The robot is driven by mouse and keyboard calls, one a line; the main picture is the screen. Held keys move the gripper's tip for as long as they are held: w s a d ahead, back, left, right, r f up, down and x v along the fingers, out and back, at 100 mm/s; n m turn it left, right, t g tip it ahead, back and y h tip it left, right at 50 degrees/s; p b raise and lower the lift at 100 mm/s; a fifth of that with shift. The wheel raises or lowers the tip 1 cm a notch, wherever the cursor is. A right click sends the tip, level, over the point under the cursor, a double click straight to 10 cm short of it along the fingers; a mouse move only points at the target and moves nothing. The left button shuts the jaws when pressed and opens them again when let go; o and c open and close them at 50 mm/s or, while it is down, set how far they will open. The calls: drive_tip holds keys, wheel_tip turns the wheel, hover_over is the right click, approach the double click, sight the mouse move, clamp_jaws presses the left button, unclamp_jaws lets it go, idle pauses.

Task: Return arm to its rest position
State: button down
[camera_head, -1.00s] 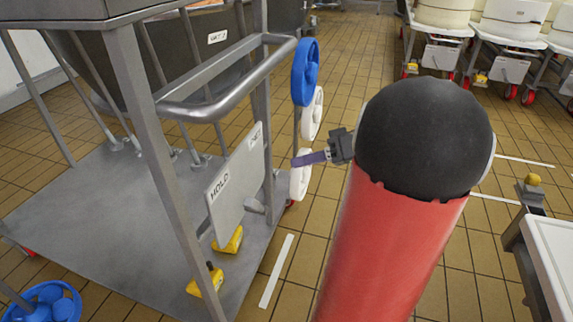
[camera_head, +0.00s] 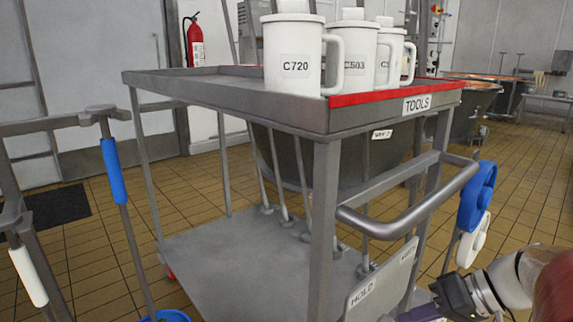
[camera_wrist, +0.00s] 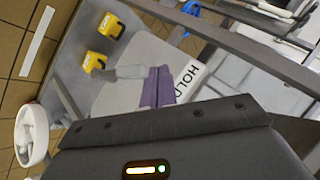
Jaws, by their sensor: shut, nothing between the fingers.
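My gripper (camera_head: 422,313) shows at the bottom right of the head view, its purple fingers low beside the cart's hanging HOLD sign (camera_head: 385,280). In the wrist view my gripper (camera_wrist: 164,72) has its two purple fingers together with nothing between them. My arm enters from the lower right corner of the head view, partly cut off. Whether the fingers touch the sign cannot be told.
A grey metal cart (camera_head: 230,118) with a TOOLS label fills the middle; white jugs (camera_head: 292,55) stand on top. Its handle (camera_head: 410,215) is close to my arm. Blue (camera_head: 477,195) and white (camera_head: 473,240) items hang at its right.

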drive_tip(key=s+a+r+m+t+h+p, duration=0.1)
drive_tip(key=s+a+t+h+p, duration=0.1)
drive_tip(key=s+a+h, duration=0.5)
drive_tip(key=shift+s+a+r+h, duration=0.25)
drive_tip(key=shift+a+r+h, duration=0.15)
drive_tip(key=shift+a+h, duration=0.45)
